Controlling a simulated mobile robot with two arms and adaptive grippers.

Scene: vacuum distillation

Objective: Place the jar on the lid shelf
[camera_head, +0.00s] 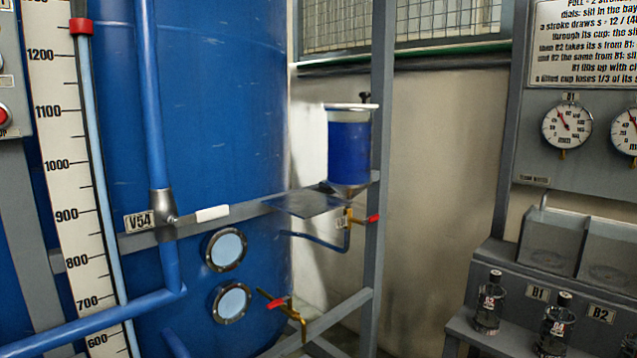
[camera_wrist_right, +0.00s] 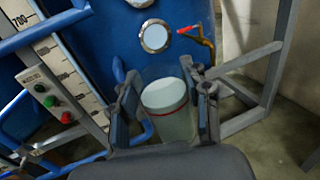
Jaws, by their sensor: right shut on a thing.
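In the right wrist view my right gripper (camera_wrist_right: 165,100) is shut on a clear jar (camera_wrist_right: 172,124). The jar has a red band and pale whitish content, and one finger is on each side of it. A small dark flat shelf (camera_head: 304,204) sticks out beside the blue tank in the head view; I cannot tell for sure that it is the lid shelf. It looks bare. A blue cup-shaped vessel (camera_head: 349,146) with a flat pale lid (camera_head: 350,106) stands just right of it. Neither gripper shows in the head view.
The blue tank (camera_head: 230,90) fills the left, with a level scale (camera_head: 62,150), pipes and a white-handled valve (camera_head: 205,215). A grey post (camera_head: 381,120) rises right of the vessel. Brass valves (camera_head: 283,305) hang below.

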